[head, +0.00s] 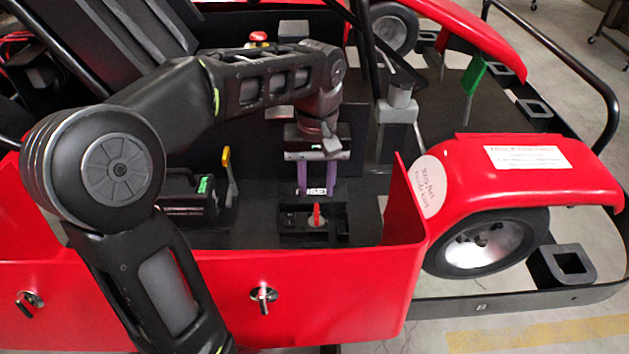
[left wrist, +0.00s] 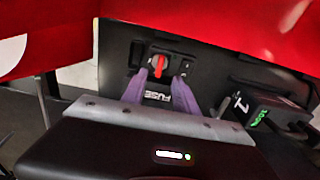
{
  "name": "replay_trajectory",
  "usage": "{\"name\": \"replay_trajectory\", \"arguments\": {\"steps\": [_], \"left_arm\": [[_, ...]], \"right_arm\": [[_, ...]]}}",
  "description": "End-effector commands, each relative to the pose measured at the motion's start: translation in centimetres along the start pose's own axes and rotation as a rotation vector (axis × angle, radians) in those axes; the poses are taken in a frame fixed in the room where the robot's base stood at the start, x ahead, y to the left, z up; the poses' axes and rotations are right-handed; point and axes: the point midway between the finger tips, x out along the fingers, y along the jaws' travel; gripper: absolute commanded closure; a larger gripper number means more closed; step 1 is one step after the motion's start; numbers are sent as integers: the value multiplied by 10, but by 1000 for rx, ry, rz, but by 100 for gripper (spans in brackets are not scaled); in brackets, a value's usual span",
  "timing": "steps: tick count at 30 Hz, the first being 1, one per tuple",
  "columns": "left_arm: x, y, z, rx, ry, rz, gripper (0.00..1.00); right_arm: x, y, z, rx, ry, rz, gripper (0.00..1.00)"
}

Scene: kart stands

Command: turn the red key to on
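The red key (head: 317,215) stands in a dark switch panel (head: 296,238) inside the kart's red side body. In the left wrist view the red key (left wrist: 160,65) shows just beyond my fingertips, pointing roughly up and down in the picture. My left gripper (head: 317,191) hangs over the panel with its two purple fingers apart and nothing between them. The left gripper's fingertips (left wrist: 160,75) lie on either side of the key's line, short of it, with no clear contact. The on and off marks are too small to read. My right gripper is not in view.
A black box with a green display (head: 189,206) and a yellow-tipped lever (head: 229,172) stand left of the panel. The red side wall (head: 330,290) rises in front of it. A red fender (head: 530,180) and wheel (head: 485,243) are at the right.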

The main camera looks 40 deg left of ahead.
Motion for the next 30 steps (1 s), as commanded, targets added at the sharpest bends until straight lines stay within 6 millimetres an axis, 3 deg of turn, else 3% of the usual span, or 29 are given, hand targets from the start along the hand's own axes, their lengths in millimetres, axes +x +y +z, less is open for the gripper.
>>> {"name": "replay_trajectory", "arguments": {"steps": [18, 28, 30], "left_arm": [[72, 0, 0, 1, 0, -1, 65], [76, 0, 0, 1, 1, 0, 65], [76, 0, 0, 1, 1, 0, 69]], "right_arm": [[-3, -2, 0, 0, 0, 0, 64], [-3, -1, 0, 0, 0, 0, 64], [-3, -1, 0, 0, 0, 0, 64]]}}
